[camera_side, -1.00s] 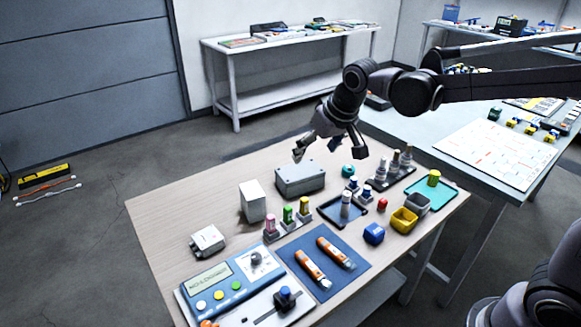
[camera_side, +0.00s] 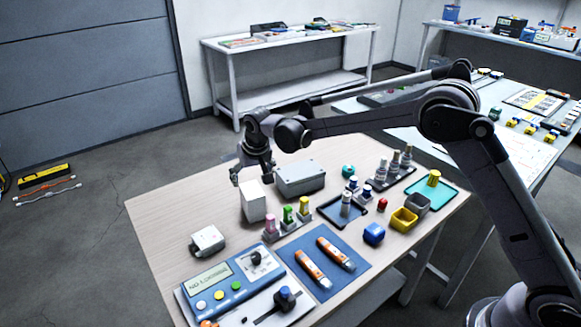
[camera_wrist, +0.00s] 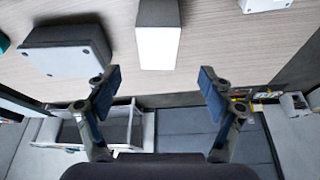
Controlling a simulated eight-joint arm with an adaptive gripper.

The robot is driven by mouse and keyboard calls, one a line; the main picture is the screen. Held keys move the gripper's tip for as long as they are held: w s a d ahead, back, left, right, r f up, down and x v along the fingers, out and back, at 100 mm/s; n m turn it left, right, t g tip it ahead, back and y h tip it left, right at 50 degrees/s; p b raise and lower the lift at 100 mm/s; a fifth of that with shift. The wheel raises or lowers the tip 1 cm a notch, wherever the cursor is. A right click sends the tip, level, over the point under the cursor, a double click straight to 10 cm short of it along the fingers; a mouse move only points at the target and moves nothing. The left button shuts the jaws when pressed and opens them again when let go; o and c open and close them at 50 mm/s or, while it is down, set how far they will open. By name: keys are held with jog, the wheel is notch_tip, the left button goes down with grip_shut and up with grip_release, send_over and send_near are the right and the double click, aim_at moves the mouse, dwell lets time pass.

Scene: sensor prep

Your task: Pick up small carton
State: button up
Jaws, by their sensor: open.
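The small carton (camera_side: 252,203) is a white upright box standing on the wooden table in the side view. In the wrist view the carton (camera_wrist: 158,45) shows at the top centre, beyond the fingertips and between their lines. My gripper (camera_side: 253,178) is at the carton's top in the side view, on its far side; whether it touches cannot be told there. In the wrist view my gripper (camera_wrist: 159,92) is open and empty, with a finger on each side and the carton not between the pads.
A grey lidded box (camera_side: 300,178) stands close to the right of the carton. A rack of coloured-cap vials (camera_side: 287,220) is in front right. A small white device (camera_side: 207,240) lies front left. Bare tabletop (camera_side: 180,209) is left of the carton.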

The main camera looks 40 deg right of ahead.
aim_at(252, 190)
jog(key=shift+s+x, duration=0.2)
jog(key=shift+x, duration=4.5)
jog(key=shift+d, duration=0.1)
jog(key=c, duration=1.3)
